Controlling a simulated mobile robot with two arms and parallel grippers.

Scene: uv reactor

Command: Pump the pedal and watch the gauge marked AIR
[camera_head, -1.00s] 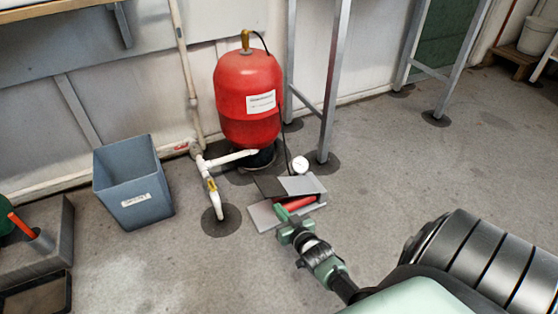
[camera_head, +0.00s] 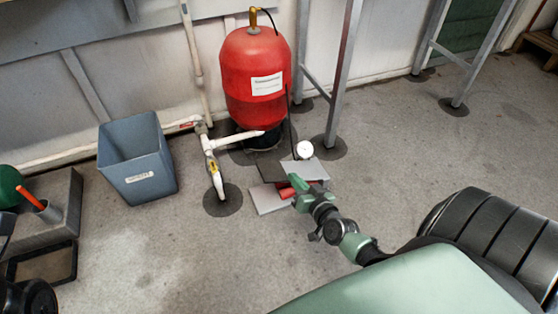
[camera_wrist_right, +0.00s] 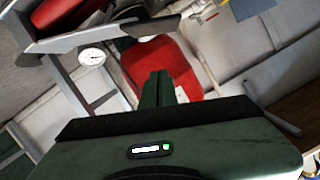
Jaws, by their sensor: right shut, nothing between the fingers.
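The foot pump stands on the floor, with grey metal plates (camera_head: 268,199), a dark pedal plate (camera_head: 270,167) and a red cylinder (camera_head: 284,189) partly hidden by my gripper. The round white gauge (camera_head: 304,150) is behind the pump and also shows in the right wrist view (camera_wrist_right: 92,56). Its needle and lettering are too small to read. My right gripper (camera_head: 298,186) is shut and empty, over the front of the pump. Its fingers show together in the wrist view (camera_wrist_right: 157,85). Whether they touch the pump is unclear.
A red tank (camera_head: 256,80) with a white label stands behind the pump. White pipe (camera_head: 214,170) runs beside it on the left. A blue-grey bin (camera_head: 138,165) stands further left. Metal table legs (camera_head: 340,80) rise behind.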

